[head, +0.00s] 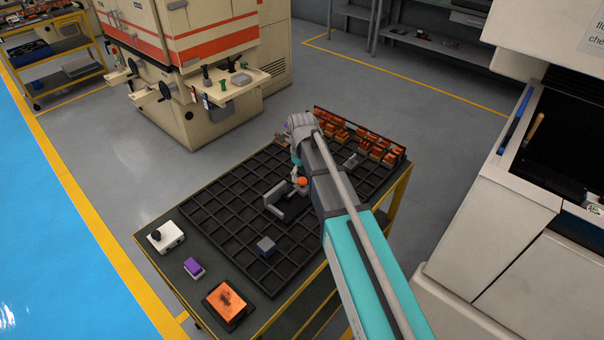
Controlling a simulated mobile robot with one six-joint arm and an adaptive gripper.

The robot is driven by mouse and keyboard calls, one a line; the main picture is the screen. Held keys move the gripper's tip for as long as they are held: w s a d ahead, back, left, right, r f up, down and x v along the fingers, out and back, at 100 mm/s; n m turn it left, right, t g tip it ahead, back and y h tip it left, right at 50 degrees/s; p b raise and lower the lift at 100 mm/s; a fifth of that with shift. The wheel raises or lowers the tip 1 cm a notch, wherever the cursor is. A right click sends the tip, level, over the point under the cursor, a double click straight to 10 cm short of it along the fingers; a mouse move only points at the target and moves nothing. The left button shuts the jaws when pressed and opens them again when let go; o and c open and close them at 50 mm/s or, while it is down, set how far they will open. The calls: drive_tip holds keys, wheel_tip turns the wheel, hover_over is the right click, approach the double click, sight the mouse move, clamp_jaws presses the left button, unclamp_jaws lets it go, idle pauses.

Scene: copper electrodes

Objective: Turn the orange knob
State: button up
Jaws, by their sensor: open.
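A small round orange knob (301,181) shows beside my arm, near the middle of the black gridded rack. A grey angled fixture (284,203) lies just left of and below it; I cannot tell how the two are joined. My gripper (297,171) is at the end of my wrist, close above the knob, and is open. Its fingers are small and partly hidden by my arm, so I cannot tell whether they touch the knob. My arm also hides the area to the right of the knob.
The rack (222,205) sits on a yellow-edged cart. Several orange electrodes (375,150) fill its far end. A grey block (266,246) stands in the near part. A white box with a black knob (166,237), a purple block (194,267) and an orange-topped block (228,298) lie along the front.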

drive_tip(key=shift+m, duration=0.7)
drive_tip(key=shift+f, duration=0.2)
drive_tip(key=shift+f+b, duration=0.8)
drive_tip(key=shift+b, duration=0.25)
drive_tip(key=c, duration=0.9)
drive_tip(key=shift+n, duration=0.3)
